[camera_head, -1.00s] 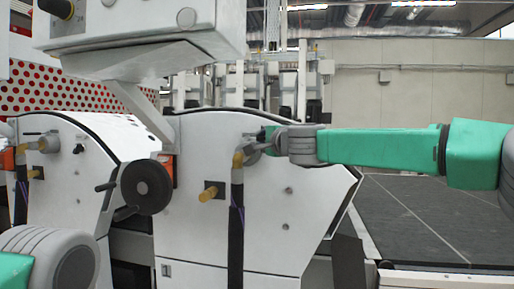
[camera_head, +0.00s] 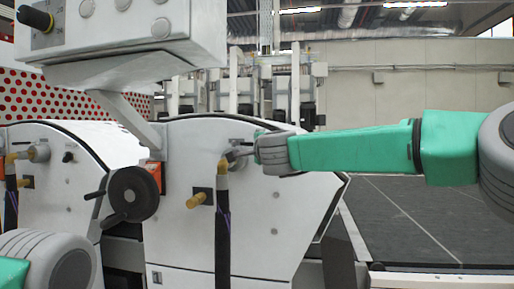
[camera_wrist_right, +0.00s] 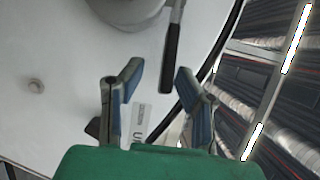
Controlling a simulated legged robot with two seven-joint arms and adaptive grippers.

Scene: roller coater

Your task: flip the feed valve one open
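The feed valve shows in the right wrist view as a grey round body (camera_wrist_right: 125,8) with a lever ending in a dark handle (camera_wrist_right: 171,60). The handle's end appears between the fingertips of my right gripper (camera_wrist_right: 158,72), which is open with blue-padded fingers. I see no contact, and depth is hard to judge. In the head view my right gripper (camera_head: 246,150) is at the valve on the white machine's side, beside the yellow elbow fitting (camera_head: 222,168); its fingers partly hide the valve. My left gripper is not visible; only part of my left arm shows at lower left.
The white machine (camera_head: 280,215) has a black handwheel (camera_head: 132,195), a brass fitting (camera_head: 197,200) and a dark hose (camera_head: 222,240). A control box (camera_head: 130,25) hangs above. A similar unit (camera_head: 70,190) stands left. Dark floor (camera_head: 420,215) is open at right.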

